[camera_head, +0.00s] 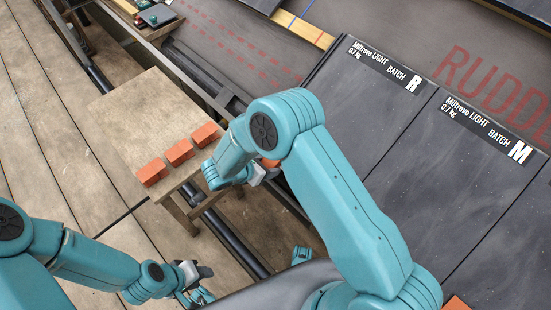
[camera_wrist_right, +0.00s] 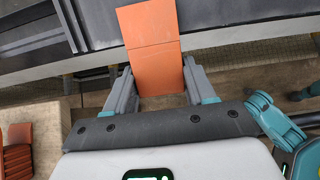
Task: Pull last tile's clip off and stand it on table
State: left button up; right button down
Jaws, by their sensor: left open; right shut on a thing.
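My right gripper (camera_wrist_right: 158,75) is shut on an orange clip (camera_wrist_right: 150,32), a bent piece with a crease across it. In the head view my right arm hides most of this clip (camera_head: 268,163), and the gripper (camera_head: 262,176) is right of the small wooden table (camera_head: 125,120). Three orange clips (camera_head: 180,152) stand in a row along the table's near right side. My left gripper (camera_head: 198,284) is open and empty at the bottom, away from the table. Dark tiles marked R (camera_head: 385,90) and M (camera_head: 480,150) lie at the right.
An orange piece (camera_head: 456,303) shows at the bottom edge. A dark rail (camera_head: 235,240) runs below the table. Wooden planks (camera_head: 60,150) cover the left. The table's far left part is bare. Orange pieces (camera_wrist_right: 17,150) also show at the wrist view's left.

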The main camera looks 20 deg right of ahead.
jog(key=s+a+f+b, duration=0.1)
jog(key=a+f+b, duration=0.2)
jog(key=a, duration=0.2)
jog(key=shift+s+f, duration=0.15)
jog(key=shift+s, duration=0.25)
dwell(0.7)
dwell(0.3)
jog(key=shift+s+a+r+p, duration=0.15)
jog(key=shift+a+r+p, duration=0.3)
jog(key=shift+r, duration=0.3)
jog(key=shift+s+a+r+p, duration=0.15)
jog(key=shift+a+r+p, duration=0.2)
jog(key=shift+r+p, duration=0.25)
jog(key=shift+s+a+r+p, duration=0.15)
jog(key=shift+a+r+p, duration=0.25)
jog(key=shift+r, duration=0.45)
